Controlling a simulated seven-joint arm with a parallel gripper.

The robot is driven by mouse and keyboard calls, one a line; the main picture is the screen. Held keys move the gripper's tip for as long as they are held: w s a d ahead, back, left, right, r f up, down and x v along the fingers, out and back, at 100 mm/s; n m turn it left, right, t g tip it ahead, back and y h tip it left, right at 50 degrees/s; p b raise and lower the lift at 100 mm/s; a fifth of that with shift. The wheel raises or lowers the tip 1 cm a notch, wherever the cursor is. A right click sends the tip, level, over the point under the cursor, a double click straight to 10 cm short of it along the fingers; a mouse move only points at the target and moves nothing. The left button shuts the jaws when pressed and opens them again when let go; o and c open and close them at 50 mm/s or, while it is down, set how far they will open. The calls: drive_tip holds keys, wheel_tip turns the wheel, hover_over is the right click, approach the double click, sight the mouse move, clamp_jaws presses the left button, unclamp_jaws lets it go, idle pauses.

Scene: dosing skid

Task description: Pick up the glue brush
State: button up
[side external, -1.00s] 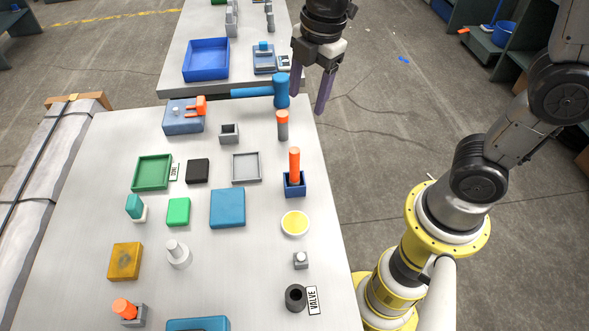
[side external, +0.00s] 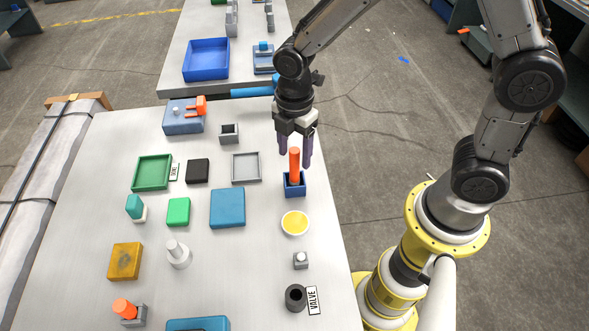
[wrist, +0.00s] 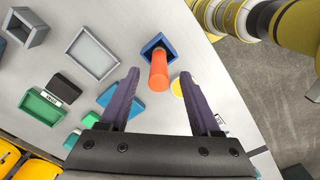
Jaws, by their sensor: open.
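The glue brush appears to be the upright orange handle (side external: 294,168) standing in a small blue holder (side external: 294,189) near the table's right edge. Its lower end is hidden inside the holder. My gripper (side external: 295,160) is open and points down, with one purple finger on each side of the handle's upper part in the side view. In the wrist view the orange handle (wrist: 158,72) shows between the fingertips (wrist: 160,76), apart from both. How far down it the fingertips reach is hard to tell.
A round yellow-filled dish (side external: 295,223) lies just in front of the holder. A grey square tray (side external: 246,168) and a blue block (side external: 227,208) are to the left. A black ring-shaped part (side external: 295,297) stands near a VALVE label (side external: 313,300).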

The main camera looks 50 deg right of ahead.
sight(295, 165)
wheel_tip(295, 165, down, 5)
drive_tip(key=shift+d+r, duration=0.1)
drive_tip(key=shift+d, duration=0.05)
clamp_jaws()
idle(0.4)
